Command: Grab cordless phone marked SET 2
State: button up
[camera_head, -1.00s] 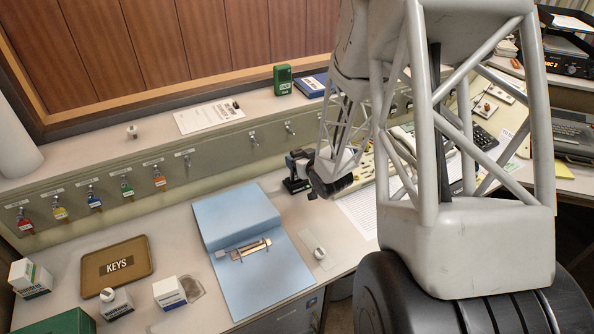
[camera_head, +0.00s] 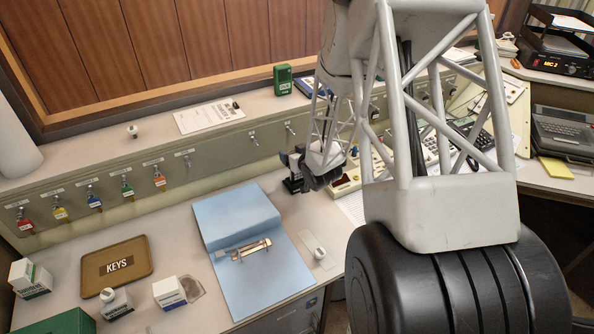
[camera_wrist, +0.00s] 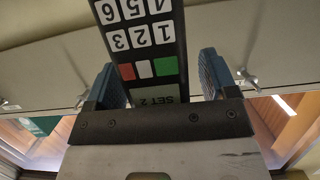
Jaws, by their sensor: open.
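The cordless phone marked SET 2 (camera_wrist: 149,42) is black, with white number keys and a red, white and green button row. In the wrist view it appears upside down and runs between the two blue finger pads of my gripper (camera_wrist: 160,84). The jaws are open, one pad on each side, with a visible gap at both sides of the phone. Its lower end is hidden behind the gripper body. In the head view my gripper (camera_head: 298,165) is at the dark upright shape beside the switch panel; phone details there are too small to tell.
A blue folder (camera_head: 235,215) lies left of the gripper, and a brown KEYS tray (camera_head: 142,268) farther left. The sloped panel (camera_head: 255,140) with toggles and key tags runs behind. A button console (camera_head: 347,183) stands close on the right.

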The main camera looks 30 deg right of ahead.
jog(key=shift+c, duration=0.2)
jog(key=c, duration=1.3)
jog(key=shift+c, duration=0.2)
jog(key=shift+r, duration=0.25)
jog(key=r, duration=0.3)
jog(key=shift+s+r, duration=0.15)
jog(key=shift+s, duration=0.1)
jog(key=s+a, duration=0.2)
jog(key=s, duration=0.5)
jog(key=s+a+r, duration=0.1)
jog(key=s+a, duration=0.1)
jog(key=s, duration=0.5)
jog(key=shift+s+a+r, duration=0.15)
jog(key=shift+s+a, duration=0.15)
jog(key=shift+s, duration=0.1)
